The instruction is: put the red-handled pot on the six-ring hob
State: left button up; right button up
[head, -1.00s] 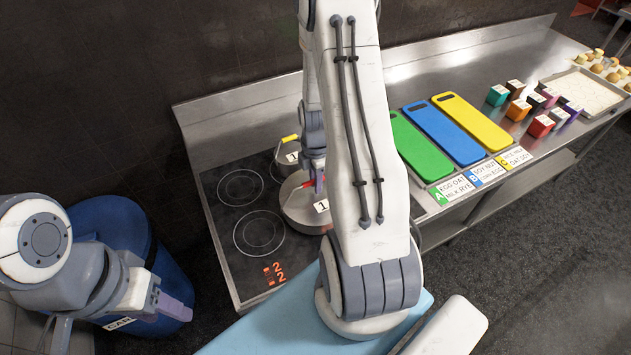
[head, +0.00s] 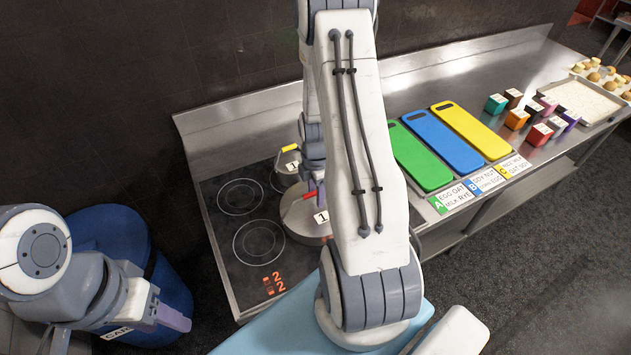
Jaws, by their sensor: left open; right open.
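The red-handled pot (head: 303,228) is a wide steel pot with a label "1". It stands at the right of the visible part of the black hob (head: 222,218), partly hidden by my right arm. Its red handle (head: 296,194) shows on top. My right gripper (head: 317,186) is open just above and right of the handle, mostly hidden by its own arm; whether it touches the handle cannot be told. Two ring marks show bare on the hob; its right part is hidden. My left gripper (head: 174,318) is open and empty at lower left, in front of the blue bin.
A smaller pot with a yellow handle (head: 287,165) stands behind the red-handled one. Green (head: 420,160), blue and yellow boards lie right of my arm, with several coloured cubes (head: 517,119) and a tray (head: 580,102) beyond. The blue bin (head: 172,280) stands left.

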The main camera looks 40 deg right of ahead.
notch_tip(320, 180, up, 11)
jog(key=b, duration=0.3)
jog(key=w+a+r, duration=0.1)
jog(key=a+r, duration=0.2)
jog(key=a, duration=0.4)
jog(key=s+a+r+m, duration=0.2)
jog(key=a+m, duration=0.1)
jog(key=a, duration=0.7)
jog(key=s+a+r+m+y, duration=0.1)
jog(key=s+a+m, duration=0.3)
jog(key=s+a, duration=1)
jog(key=shift+s+r+m, duration=0.4)
jog(key=shift+s+r, duration=0.2)
jog(key=shift+r, duration=0.1)
